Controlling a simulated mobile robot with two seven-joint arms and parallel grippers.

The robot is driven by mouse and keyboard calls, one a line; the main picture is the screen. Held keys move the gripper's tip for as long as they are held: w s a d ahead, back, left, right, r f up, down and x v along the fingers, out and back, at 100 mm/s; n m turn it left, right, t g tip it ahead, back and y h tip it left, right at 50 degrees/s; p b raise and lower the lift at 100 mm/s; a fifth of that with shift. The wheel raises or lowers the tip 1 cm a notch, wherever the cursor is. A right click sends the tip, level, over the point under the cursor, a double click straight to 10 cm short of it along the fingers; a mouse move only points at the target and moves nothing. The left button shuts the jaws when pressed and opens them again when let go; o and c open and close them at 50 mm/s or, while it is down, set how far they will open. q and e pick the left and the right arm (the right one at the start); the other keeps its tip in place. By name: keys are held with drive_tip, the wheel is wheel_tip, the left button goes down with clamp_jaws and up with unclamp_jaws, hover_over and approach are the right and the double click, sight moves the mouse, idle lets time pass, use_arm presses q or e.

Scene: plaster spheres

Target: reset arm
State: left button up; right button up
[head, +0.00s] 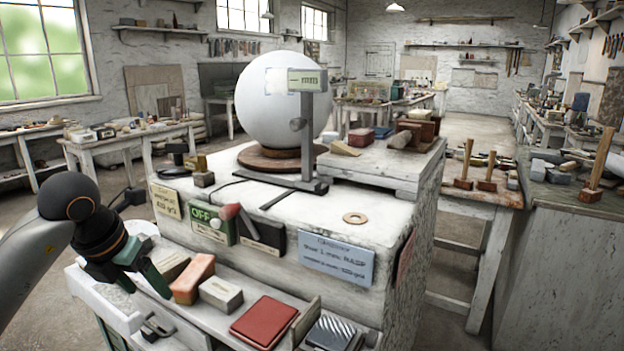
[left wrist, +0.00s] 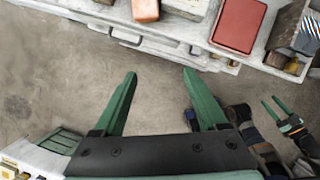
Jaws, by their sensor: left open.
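My left gripper (head: 142,287) is at the lower left in the head view, in front of the shelf of blocks. It is open, with its green fingers apart and nothing between them. In the left wrist view its two fingers (left wrist: 160,74) stand apart over bare grey floor, with the shelf edge beyond them. What appears to be my right gripper (left wrist: 271,99) shows small at the right of the left wrist view, its green fingers apart and empty. It is not in the head view.
A white plaster sphere (head: 268,115) rests on a round wooden base behind a gauge stand (head: 307,140) on the plaster-covered bench (head: 375,215). The front shelf holds a red-brown block (head: 193,278), a pale block (head: 221,293) and a red pad (head: 264,321).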

use_arm(q)
drive_tip(key=s+d+f+m+g+h+p, duration=0.1)
drive_tip(key=s+d+f+h, duration=0.3)
drive_tip(key=d, duration=0.5)
drive_tip(key=s+d+f+m+g+h, duration=0.1)
drive_tip(key=d+f+g+h, duration=0.15)
drive_tip(key=d+h, duration=0.45)
drive_tip(key=s+d+r+n+t+h+p, duration=0.25)
drive_tip(key=s+d+n+t+h, duration=0.2)
drive_tip(key=d+n+h, duration=0.35)
drive_tip(key=w+a+f+n+t+y, duration=0.2)
drive_tip(key=a+f+n+t+y, duration=0.75)
drive_tip(key=n, duration=1.05)
drive_tip(key=s+a+f+n+g+y, duration=0.1)
drive_tip(key=s+f+n+g+y, duration=0.1)
drive_tip(key=s+f+n+y, duration=0.2)
drive_tip(key=s+a+f+n+g+y+p, duration=0.1)
drive_tip(key=s+f+n, duration=0.4)
drive_tip(key=s+f, duration=0.6)
wheel_tip(320, 180, down, 5)
drive_tip(key=a+g+y, duration=0.1)
drive_tip(key=g+y, duration=0.1)
drive_tip(key=shift+s+a+y, duration=0.15)
drive_tip(key=shift+s+y, duration=0.15)
drive_tip(key=shift+y, duration=0.05)
use_arm(e)
wheel_tip(320, 180, up, 5)
drive_tip(key=shift+s+r, duration=0.1)
